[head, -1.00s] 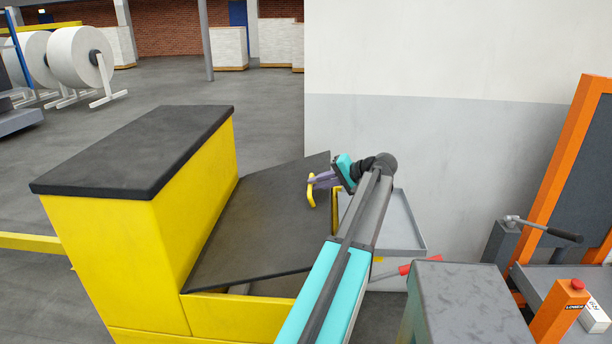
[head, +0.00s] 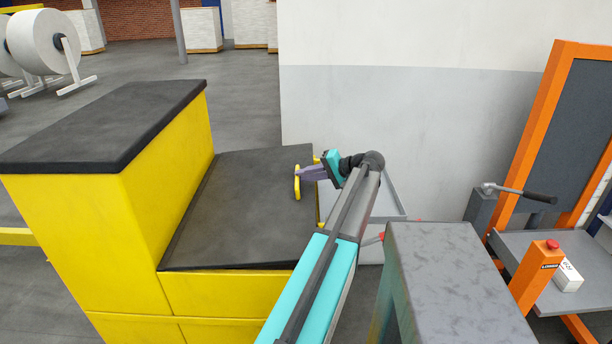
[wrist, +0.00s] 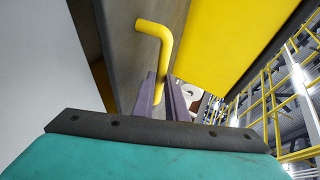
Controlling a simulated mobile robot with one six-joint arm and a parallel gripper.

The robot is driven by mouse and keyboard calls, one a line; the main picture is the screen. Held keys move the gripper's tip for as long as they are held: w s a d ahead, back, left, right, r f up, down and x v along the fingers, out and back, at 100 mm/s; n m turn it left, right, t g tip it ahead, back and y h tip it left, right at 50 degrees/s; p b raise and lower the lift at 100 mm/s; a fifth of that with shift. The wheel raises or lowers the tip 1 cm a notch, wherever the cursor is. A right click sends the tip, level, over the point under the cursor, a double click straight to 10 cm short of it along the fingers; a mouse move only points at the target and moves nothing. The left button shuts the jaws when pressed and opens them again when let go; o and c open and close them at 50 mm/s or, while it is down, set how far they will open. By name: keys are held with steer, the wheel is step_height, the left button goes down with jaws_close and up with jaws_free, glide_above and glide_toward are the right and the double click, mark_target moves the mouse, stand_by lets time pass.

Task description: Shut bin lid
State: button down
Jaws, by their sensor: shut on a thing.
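The bin is a yellow body (head: 238,293) with a dark grey lid (head: 235,215) that lies down almost flat on its rim. A yellow bent handle (head: 297,182) stands on the lid near its right edge. My gripper (head: 301,174) is at the handle, its purple fingers shut on it. In the wrist view the handle (wrist: 152,40) runs down between the two purple fingers (wrist: 160,92), with the dark lid (wrist: 130,60) behind it. Whether the lid's far edge touches the rim is hard to tell.
A tall yellow cabinet part with a black top (head: 105,125) rises left of the lid. A light grey tray (head: 385,195) is right of the bin by the wall. A grey block (head: 445,270) and an orange-framed machine (head: 548,135) stand farther right.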

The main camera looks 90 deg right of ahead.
steer(key=c, duration=1.8)
jaws_free()
steer(key=shift+w, duration=0.1)
steer(key=shift+o, duration=0.2)
steer(key=b+v, duration=0.2)
steer(key=v, duration=1.2)
steer(key=shift+w, duration=0.1)
